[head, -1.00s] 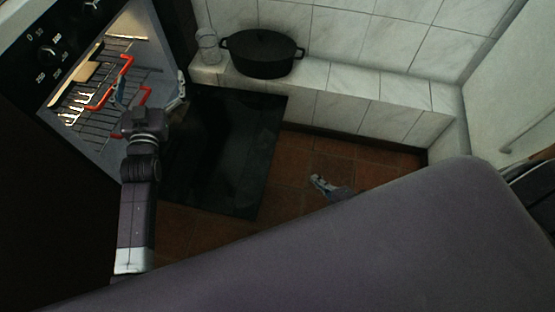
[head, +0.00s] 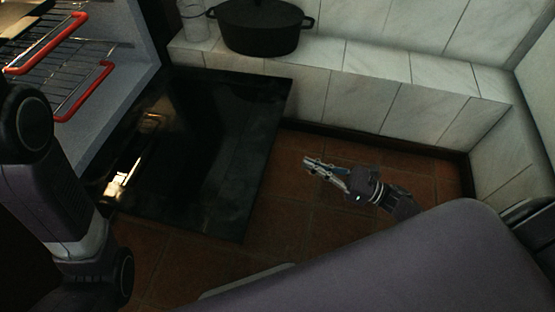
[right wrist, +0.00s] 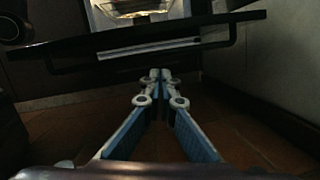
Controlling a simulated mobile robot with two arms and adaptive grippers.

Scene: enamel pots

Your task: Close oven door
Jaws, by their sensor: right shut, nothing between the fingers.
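The oven door (head: 195,160) is folded down flat, a dark glass panel in front of the oven in the head view. The oven (head: 110,70) stands at the left with its cavity open. My right gripper (head: 308,163) is shut and empty, low over the floor to the right of the door's outer edge. In the right wrist view, the door (right wrist: 225,20) spans the top with its handle bar beneath, beyond my right gripper's closed fingertips (right wrist: 160,74). My left arm runs up the left side of the head view; its gripper is out of frame.
Wire racks with red edges (head: 85,88) are in the oven. A black pot (head: 262,27) and a glass jar (head: 194,18) stand on a white tiled ledge (head: 375,62).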

